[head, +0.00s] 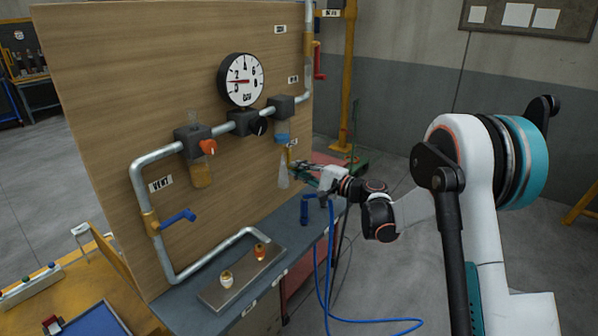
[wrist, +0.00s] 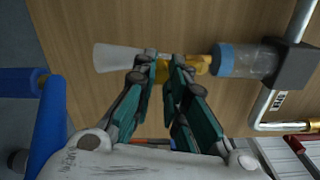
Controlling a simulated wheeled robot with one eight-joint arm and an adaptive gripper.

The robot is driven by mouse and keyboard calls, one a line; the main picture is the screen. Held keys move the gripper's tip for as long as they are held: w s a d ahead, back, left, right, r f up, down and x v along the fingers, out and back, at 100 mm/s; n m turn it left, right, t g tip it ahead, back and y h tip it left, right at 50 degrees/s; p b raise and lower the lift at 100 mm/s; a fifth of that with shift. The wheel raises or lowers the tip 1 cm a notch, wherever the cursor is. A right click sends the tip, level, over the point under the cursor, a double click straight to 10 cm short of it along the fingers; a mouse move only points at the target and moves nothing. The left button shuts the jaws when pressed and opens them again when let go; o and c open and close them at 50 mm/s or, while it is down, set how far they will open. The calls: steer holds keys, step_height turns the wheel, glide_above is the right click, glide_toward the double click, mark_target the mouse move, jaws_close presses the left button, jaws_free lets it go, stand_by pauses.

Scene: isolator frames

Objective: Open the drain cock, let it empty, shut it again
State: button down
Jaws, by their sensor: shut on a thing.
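The drain cock is a yellow fitting (wrist: 203,64) under a clear bowl (wrist: 257,62) with a blue lower band. In the head view the bowl (head: 282,127) hangs from a dark block on the board's right side. My gripper (wrist: 164,63) is shut on a yellow piece of the cock (wrist: 162,72), between its fingertips. In the head view my gripper (head: 292,165) reaches in from the right and hides most of the cock. A pale, translucent cone (wrist: 116,58) extends from the cock's outlet; it also shows below the bowl in the head view (head: 283,176). I cannot tell if it is spray.
The gauge (head: 240,80), an orange knob (head: 208,147), a black knob (head: 260,126) and a bowl with amber contents (head: 202,173) are on the board to the left. A blue lever (head: 178,219) and a red lever (head: 319,62) stick out. A blue hose (head: 327,280) hangs below my arm.

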stand_by(0.3)
steer(key=c, duration=1.6)
jaws_free()
steer(key=shift+o, duration=0.2)
steer(key=shift+d, duration=0.1)
steer(key=v, duration=1.2)
